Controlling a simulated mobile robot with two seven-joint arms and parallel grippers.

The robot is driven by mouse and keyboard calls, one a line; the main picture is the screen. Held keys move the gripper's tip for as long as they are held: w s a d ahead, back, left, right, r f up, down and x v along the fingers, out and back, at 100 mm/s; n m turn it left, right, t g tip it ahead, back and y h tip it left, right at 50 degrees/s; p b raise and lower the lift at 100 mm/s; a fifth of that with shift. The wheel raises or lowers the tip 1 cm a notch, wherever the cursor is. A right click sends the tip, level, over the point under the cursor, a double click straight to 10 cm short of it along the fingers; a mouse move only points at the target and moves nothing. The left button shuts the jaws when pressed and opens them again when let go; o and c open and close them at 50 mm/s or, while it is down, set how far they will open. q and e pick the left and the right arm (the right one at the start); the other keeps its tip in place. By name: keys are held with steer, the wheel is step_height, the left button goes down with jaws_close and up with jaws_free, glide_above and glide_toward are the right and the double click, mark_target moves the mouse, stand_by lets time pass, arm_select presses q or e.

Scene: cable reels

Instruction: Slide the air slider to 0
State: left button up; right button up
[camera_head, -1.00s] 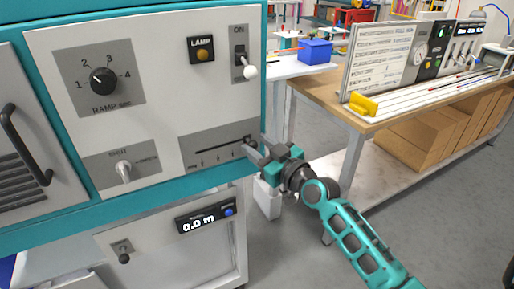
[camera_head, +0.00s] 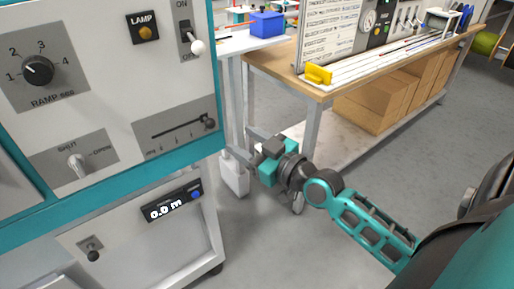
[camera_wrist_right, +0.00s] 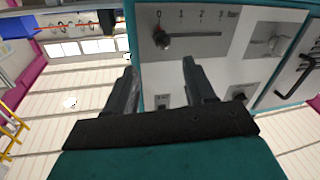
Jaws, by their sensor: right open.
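The air slider is a dark slot on a grey plate (camera_head: 160,133) low on the white cabinet front. Its dark knob (camera_head: 208,122) stands at the slot's right end in the head view. In the right wrist view the scale reads 0 1 2 3 bar, and the knob (camera_wrist_right: 161,39) sits by the 0 mark, at the left end there. My right gripper (camera_head: 240,143) is open and empty, to the right of and below the knob, apart from it. Its two spread fingers (camera_wrist_right: 160,66) also show in the right wrist view. My left gripper is out of view.
The cabinet also carries a ramp dial (camera_head: 38,69), a lamp (camera_head: 144,31), an on/off switch (camera_head: 197,46) and a shut/open lever (camera_head: 75,162). A display (camera_head: 172,200) below reads 0.0. A wooden workbench (camera_head: 275,68) stands at the right; grey floor lies between.

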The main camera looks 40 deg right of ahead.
steer(key=shift+v, duration=1.6)
steer(key=s+a+f+m+g+h, duration=0.1)
steer(key=s+a+f+g, duration=0.2)
steer(key=f, duration=0.7)
steer(key=s+a+f+m+g+h+p, duration=0.1)
steer(key=s+a+f+g, duration=0.2)
steer(key=s+a+f, duration=0.4)
step_height(320, 180, down, 4)
steer(key=shift+s+g, duration=0.4)
steer(key=shift+s, duration=0.4)
steer(key=shift+a, duration=0.1)
stand_by(1.1)
